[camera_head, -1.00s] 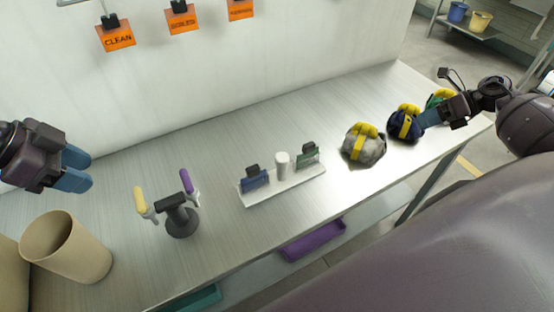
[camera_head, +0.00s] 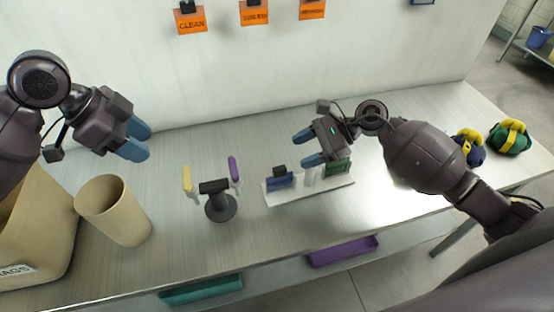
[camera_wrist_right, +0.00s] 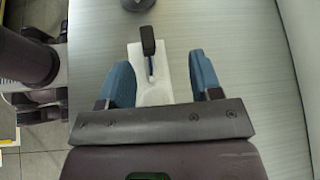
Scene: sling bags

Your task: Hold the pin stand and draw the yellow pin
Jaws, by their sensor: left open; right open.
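The pin stand (camera_head: 220,206) is a dark post on a round base with a crossbar, upright on the table. The yellow pin (camera_head: 188,180) hangs at its left end and a purple-handled pin (camera_head: 234,170) at its right end. My left gripper (camera_head: 140,140) is open and empty, above the table to the left of and behind the stand. My right gripper (camera_head: 304,148) is open and empty above the white tray, to the right of the stand. The stand's dark base (camera_wrist_right: 138,3) shows at the top edge of the right wrist view, ahead of the open blue fingers.
The white tray (camera_head: 338,184) holds a blue clip (camera_head: 279,181), a green clip (camera_head: 338,168) and a white cylinder between. A beige bin (camera_head: 113,212) stands left of the stand. Blue and green bags (camera_head: 510,138) lie at the far right. Table in front of the stand is clear.

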